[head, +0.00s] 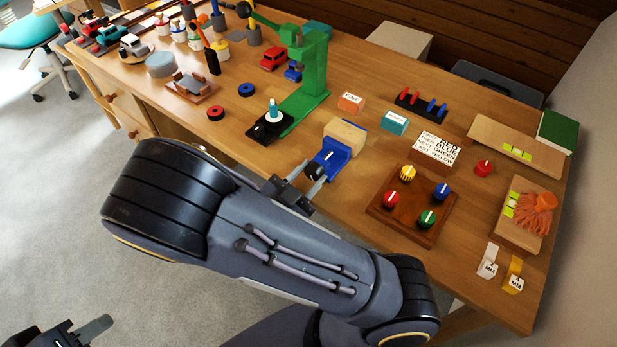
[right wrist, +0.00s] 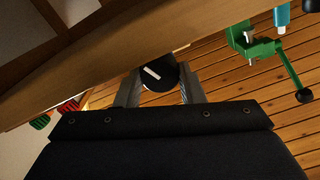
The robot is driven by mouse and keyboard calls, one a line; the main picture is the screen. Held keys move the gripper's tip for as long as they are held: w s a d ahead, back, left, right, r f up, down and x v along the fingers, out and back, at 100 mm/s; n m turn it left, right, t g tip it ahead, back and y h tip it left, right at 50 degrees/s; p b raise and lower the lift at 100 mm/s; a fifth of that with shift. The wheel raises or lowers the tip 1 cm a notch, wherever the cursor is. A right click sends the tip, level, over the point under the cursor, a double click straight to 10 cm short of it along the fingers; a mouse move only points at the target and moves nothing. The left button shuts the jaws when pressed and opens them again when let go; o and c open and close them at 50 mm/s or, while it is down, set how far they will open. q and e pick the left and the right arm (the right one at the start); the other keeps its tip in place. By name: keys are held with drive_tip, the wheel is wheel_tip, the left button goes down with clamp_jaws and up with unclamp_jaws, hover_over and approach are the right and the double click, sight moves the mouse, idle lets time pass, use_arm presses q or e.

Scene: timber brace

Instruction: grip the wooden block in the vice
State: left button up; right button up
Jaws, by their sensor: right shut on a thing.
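The blue vice (head: 331,158) stands near the front edge of the bench. The light wooden block (head: 346,132) sits at the vice's far side, and I cannot tell whether the jaws touch it. My right gripper (head: 302,180) reaches the near side of the vice. In the right wrist view, my right gripper (right wrist: 160,92) is shut on a round black knob with a white stripe (right wrist: 157,73), at the vice's front. My left gripper (head: 75,335) is low at the left, away from the bench; its opening is unclear.
A green press (head: 306,75) stands left of the vice. A board with coloured knobs (head: 411,206) lies to the right. A lettered card (head: 435,149) and small labelled blocks (head: 395,123) stand behind. The bench edge is close under my right arm.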

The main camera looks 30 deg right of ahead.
drive_tip(key=shift+m, duration=0.4)
drive_tip(key=o, duration=1)
drive_tip(key=v, duration=0.7)
drive_tip(key=shift+s+a, duration=0.2)
drive_tip(key=shift+a, duration=0.2)
